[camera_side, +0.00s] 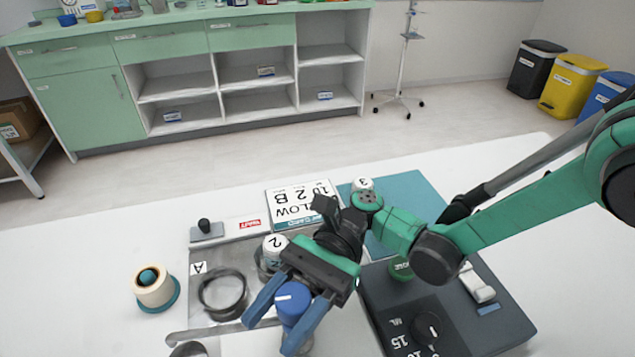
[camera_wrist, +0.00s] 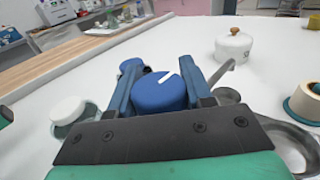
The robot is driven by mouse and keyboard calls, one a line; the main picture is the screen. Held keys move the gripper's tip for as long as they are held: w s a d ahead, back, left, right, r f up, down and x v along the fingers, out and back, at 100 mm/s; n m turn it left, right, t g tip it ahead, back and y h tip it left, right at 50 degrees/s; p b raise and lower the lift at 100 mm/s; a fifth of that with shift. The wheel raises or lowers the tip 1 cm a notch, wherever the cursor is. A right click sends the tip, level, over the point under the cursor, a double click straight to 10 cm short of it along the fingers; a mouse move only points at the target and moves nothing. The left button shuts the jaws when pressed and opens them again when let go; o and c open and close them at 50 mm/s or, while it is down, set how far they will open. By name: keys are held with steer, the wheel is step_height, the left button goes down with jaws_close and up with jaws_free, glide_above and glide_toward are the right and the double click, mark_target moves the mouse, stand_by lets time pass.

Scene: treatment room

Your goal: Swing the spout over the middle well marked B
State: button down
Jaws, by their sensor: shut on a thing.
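My gripper (camera_side: 270,334) is shut on a blue knob (camera_side: 292,300) with a white pointer mark, near the front edge of the side view. In the wrist view the knob (camera_wrist: 160,92) sits between the two blue fingers. A thin grey spout (camera_side: 207,330) reaches left from below the knob in the side view. Its bent end (camera_wrist: 230,66) shows beyond the right finger in the wrist view. A well beside the label A (camera_side: 199,268) shows as a dark ring (camera_side: 222,311). I see no B label on a well, and I cannot tell which well the spout end is over.
A white flow card (camera_side: 300,192) lies behind my gripper. A jar marked 2 (camera_side: 275,243) stands close behind it. A dark control box (camera_side: 465,335) with a dial is on the right.

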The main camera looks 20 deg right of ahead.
mark_target(307, 292)
steer(key=shift+w+a+m+t+y, duration=0.1)
steer(key=shift+w+m+t+y, duration=0.05)
steer(key=shift+m+t+y, duration=0.75)
steer(key=shift+w+m+t+y, duration=0.1)
steer(key=shift+m+t+y, duration=0.3)
steer(key=shift+m+t, duration=0.55)
steer(key=shift+n+t, duration=0.25)
steer(key=shift+c, duration=1.8)
jaws_free()
steer(key=shift+v, duration=2.8)
